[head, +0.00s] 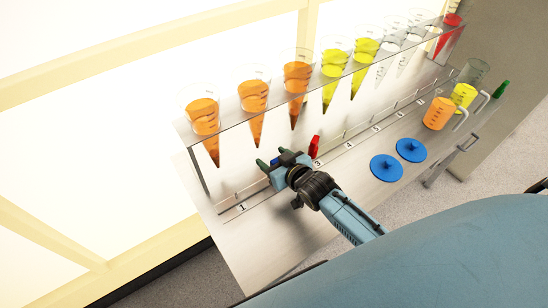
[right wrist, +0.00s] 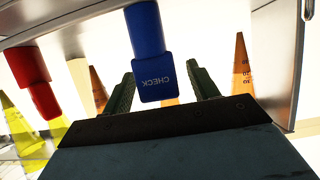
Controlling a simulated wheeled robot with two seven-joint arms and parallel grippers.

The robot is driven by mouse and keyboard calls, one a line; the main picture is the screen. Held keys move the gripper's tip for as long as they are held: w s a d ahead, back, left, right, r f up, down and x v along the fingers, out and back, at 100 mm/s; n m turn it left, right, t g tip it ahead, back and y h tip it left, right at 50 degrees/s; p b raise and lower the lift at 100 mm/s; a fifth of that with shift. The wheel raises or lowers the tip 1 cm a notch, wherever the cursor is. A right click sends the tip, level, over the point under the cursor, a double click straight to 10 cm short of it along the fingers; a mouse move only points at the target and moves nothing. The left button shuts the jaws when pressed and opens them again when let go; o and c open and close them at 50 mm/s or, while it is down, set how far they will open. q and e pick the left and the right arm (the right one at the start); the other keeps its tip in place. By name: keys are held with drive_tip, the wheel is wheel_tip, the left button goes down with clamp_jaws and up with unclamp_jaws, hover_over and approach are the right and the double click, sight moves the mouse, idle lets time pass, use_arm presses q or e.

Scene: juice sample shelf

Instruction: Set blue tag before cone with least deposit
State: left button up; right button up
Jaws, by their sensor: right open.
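A blue tag (right wrist: 152,72) marked CHECK shows in the right wrist view, between the two green fingers of my right gripper (right wrist: 163,92). The fingers are open, with a clear gap on the tag's right side and little on its left. In the head view my right gripper (head: 281,160) is low before the rack, between labels 1 and 3. The cones hang in a row: orange cones (head: 204,118) at left, yellow cones (head: 332,75), clear cones (head: 388,60), and a red cone (head: 446,32) at the far right. Deposit levels are too small to tell. My left gripper is not in view.
A red tag (head: 314,146) stands just right of my gripper, also in the right wrist view (right wrist: 38,85). Two blue lids (head: 386,168) lie front right. Orange (head: 438,114) and yellow (head: 464,95) jugs stand at right. The shelf's front left (head: 255,248) is clear.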

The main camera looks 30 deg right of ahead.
drive_tip(key=p+v, duration=0.2)
drive_tip(key=v, duration=1.1)
drive_tip(key=shift+p, duration=0.3)
drive_tip(key=shift+s+d, duration=0.1)
drive_tip(key=shift+s, duration=0.05)
